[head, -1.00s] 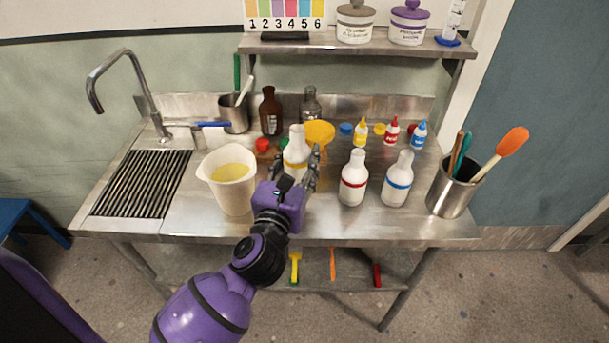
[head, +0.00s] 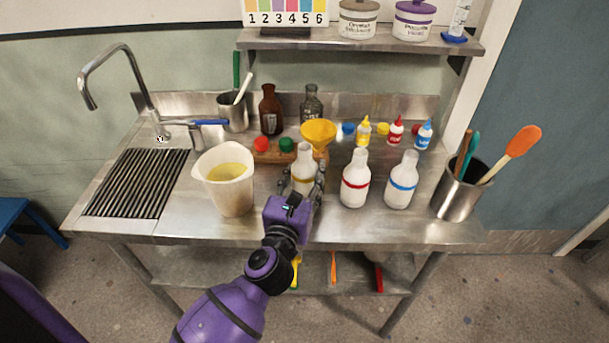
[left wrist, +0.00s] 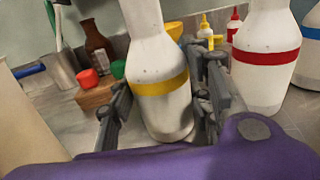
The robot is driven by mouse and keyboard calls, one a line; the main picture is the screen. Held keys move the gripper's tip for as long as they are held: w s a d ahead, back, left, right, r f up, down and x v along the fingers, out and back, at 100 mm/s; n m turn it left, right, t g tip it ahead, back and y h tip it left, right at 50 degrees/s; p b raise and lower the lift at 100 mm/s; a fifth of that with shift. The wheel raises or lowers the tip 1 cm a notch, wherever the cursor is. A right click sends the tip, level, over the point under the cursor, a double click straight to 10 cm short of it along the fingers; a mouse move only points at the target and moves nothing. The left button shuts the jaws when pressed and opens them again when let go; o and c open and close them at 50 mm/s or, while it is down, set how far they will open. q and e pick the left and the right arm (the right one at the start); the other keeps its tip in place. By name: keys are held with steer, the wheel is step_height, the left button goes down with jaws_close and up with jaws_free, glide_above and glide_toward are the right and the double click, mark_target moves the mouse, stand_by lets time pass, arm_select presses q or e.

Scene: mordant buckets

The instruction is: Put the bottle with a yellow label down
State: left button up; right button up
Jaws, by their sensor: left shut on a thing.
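The white bottle with a yellow label (head: 303,164) stands upright, or nearly so, at the middle of the steel counter, left of the red-banded bottle. In the left wrist view the same bottle (left wrist: 160,85) is between the fingers, and its base appears at or very close to the counter; I cannot tell whether it touches. My left gripper (head: 304,186) is shut on this bottle, reaching in from the front. It also shows in the left wrist view (left wrist: 162,108). My right gripper is not in view.
A red-banded bottle (head: 355,179) and a blue-banded bottle (head: 401,180) stand to the right. A white jug (head: 226,190) with yellow liquid stands to the left. Behind are a yellow funnel (head: 318,133) and a wooden block (head: 268,156) with coloured caps. The front counter edge is clear.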

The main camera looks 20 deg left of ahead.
arm_select(q)
steer(key=o, duration=1.4)
steer(key=shift+r, duration=0.1)
steer(key=s, duration=0.3)
steer(key=s+b, duration=0.1)
steer(key=s, duration=0.3)
steer(key=s+b, duration=0.1)
steer(key=s, duration=0.3)
steer(key=shift+s+d, duration=0.1)
steer(key=shift+d, duration=0.2)
steer(key=shift+s, duration=0.4)
